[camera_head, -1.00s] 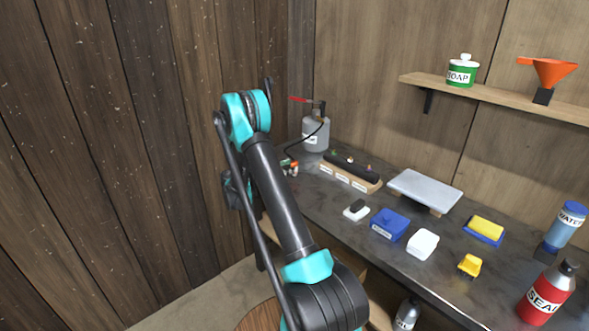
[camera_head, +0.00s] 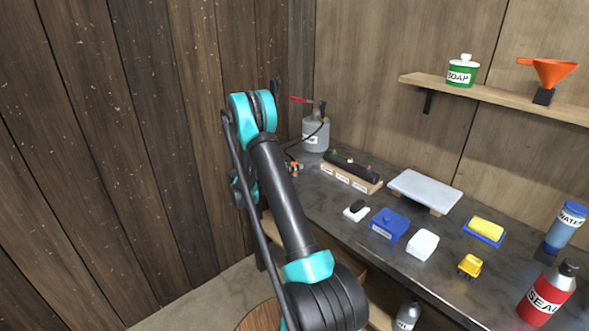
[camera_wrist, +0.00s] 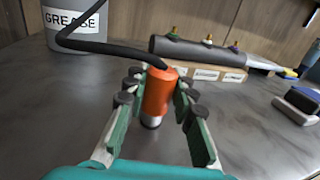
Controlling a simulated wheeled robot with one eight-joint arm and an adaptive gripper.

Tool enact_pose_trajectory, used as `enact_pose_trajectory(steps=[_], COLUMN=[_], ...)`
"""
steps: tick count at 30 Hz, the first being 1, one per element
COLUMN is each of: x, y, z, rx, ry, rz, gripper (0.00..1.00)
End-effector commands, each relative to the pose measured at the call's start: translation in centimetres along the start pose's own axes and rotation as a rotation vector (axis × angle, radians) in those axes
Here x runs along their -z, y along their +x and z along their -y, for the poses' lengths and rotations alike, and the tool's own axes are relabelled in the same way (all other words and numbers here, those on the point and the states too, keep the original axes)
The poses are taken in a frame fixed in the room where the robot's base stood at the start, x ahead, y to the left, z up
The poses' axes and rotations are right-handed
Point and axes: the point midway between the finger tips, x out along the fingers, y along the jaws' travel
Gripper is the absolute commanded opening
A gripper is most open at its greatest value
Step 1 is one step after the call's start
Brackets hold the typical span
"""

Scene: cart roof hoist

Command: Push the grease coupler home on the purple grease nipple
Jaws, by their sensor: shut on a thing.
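My gripper (camera_wrist: 157,84) is shut on the orange grease coupler (camera_wrist: 158,94) in the wrist view. The coupler stands roughly upright, its silver lower end pointing down above the bench. A black hose runs from its top to the grey grease can (camera_wrist: 75,28). Beyond it is a dark bar with several small nipples on a wooden block with white labels. The purple grease nipple (camera_wrist: 233,46) appears to be the rightmost on the bar, apart from the coupler. In the head view, the coupler (camera_head: 294,168) shows small beside the bar (camera_head: 352,165), left of it, and my arm hides most of the gripper.
The grease can (camera_head: 315,134) stands at the back of the bench. A grey plate (camera_head: 425,190), a blue box (camera_head: 389,224), a white box (camera_head: 423,244) and a small dark-topped white item (camera_head: 356,210) lie right of the bar. Wooden walls close the left and back.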

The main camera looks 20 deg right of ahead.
Motion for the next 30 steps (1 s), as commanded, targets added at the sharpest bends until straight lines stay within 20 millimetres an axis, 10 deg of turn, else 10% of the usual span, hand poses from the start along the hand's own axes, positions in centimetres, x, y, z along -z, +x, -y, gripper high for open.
enact_pose_trajectory(steps=[14,30], x=[-2.8,-16.4], y=[0.0,0.0], z=[0.0,0.1], rx=[0.000,0.000], ry=[0.000,0.000], rz=[0.000,0.000], gripper=[0.00,0.00])
